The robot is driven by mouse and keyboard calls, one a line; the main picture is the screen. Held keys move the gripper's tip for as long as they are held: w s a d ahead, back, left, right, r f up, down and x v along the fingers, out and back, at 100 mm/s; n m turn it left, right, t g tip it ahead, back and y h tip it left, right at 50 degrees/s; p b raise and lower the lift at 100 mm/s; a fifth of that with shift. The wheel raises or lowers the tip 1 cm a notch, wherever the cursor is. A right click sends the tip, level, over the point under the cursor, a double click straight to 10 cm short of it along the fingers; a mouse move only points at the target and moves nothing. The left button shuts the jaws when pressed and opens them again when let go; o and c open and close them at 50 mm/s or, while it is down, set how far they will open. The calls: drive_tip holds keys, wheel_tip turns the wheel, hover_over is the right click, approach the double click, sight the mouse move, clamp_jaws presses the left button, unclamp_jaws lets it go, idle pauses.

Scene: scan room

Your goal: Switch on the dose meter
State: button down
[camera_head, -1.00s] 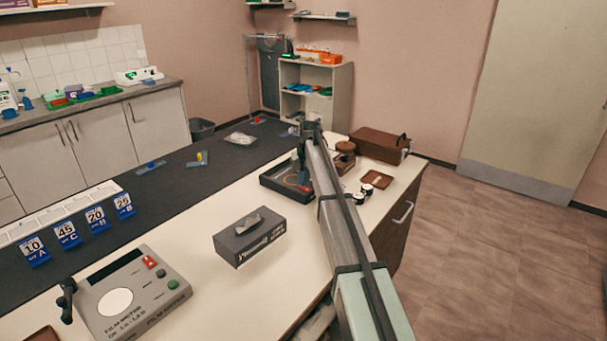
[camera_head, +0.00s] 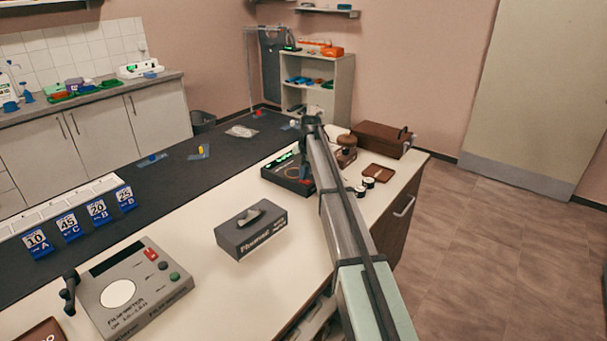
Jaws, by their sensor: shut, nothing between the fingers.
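A black, low box-shaped device (camera_head: 270,174), which looks like the dose meter, sits on the far part of the cream counter. A green display is lit along its back left, and a reddish mark shows on its top. My gripper (camera_head: 306,181) points down at the right side of this device, its fingers together and empty. My arm and hand hide part of the device's right side, and I cannot tell whether the fingertips touch it.
A grey film meter (camera_head: 158,291) with red and green buttons stands at the front left. A dark grey box (camera_head: 250,234) sits mid-counter. A brown case (camera_head: 378,139), a brown tray (camera_head: 379,173) and small round pots (camera_head: 368,182) lie right of my gripper. Number cards (camera_head: 98,212) stand at left.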

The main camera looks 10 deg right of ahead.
drive_tip(key=shift+s+d, duration=0.55)
drive_tip(key=shift+s, duration=0.05)
drive_tip(key=shift+r, duration=0.2)
wheel_tip(320, 180, up, 14)
drive_tip(key=s+d, duration=0.1)
drive_tip(key=shift+d+f, duration=0.15)
drive_tip(key=shift+f, duration=0.05)
drive_tip(key=shift+s, duration=0.15)
